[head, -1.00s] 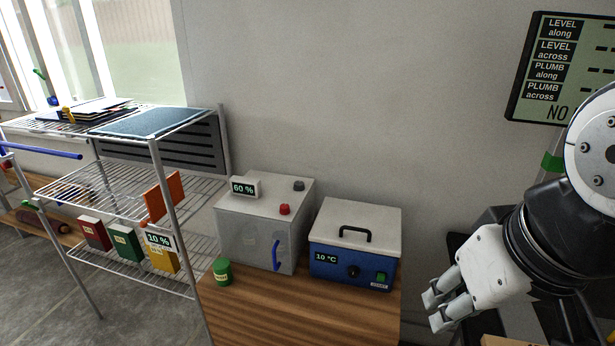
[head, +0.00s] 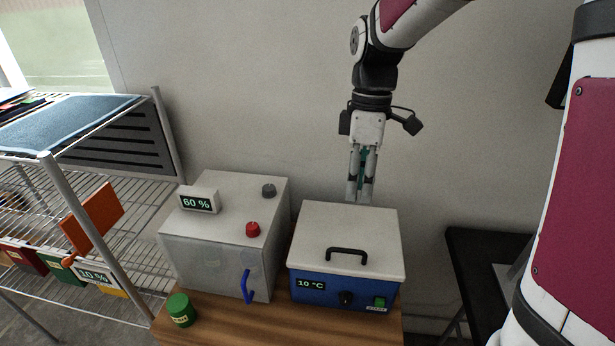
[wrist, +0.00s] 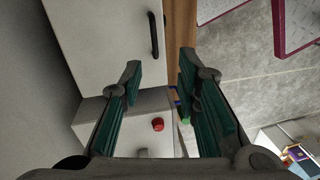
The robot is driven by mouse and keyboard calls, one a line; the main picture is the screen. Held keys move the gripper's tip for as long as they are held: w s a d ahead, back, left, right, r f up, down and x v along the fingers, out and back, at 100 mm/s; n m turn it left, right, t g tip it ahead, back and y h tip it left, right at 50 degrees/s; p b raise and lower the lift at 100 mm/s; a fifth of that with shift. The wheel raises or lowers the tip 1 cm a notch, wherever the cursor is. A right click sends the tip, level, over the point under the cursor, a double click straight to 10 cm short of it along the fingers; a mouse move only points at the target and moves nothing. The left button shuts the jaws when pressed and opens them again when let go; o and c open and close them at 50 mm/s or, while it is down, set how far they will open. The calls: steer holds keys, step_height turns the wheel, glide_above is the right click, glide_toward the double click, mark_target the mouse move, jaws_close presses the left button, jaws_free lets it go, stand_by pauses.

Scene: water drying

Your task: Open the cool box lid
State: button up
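The cool box (head: 325,290) is a blue box with a "10 °C" display, a black knob and a green switch. Its white lid (head: 320,222) lies flat and closed, with a black handle (head: 347,254) near the front edge. My gripper (head: 359,198) points down at the back edge of the lid, near the wall; I cannot tell if it touches. In the wrist view the lid (wrist: 100,40) and its handle (wrist: 154,35) show beyond the fingers. The green-padded fingers (wrist: 158,80) are apart with nothing between them.
A grey cabinet (head: 200,262) with a "60 %" display, red knob (head: 253,229) and blue handle stands left of the cool box. A green tin (head: 181,309) is on the wooden bench front left. A wire shelf (head: 110,185) is at left, a black table (head: 480,250) at right.

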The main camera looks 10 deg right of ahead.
steer(key=w+f+n, duration=0.1)
steer(key=w+f, duration=0.1)
glide_above(351, 242)
steer(key=s+a, duration=0.2)
steer(key=s, duration=0.3)
steer(key=f, duration=1.3)
steer(key=shift+w+a+f, duration=0.15)
steer(key=shift+w+a, duration=0.05)
jaws_close()
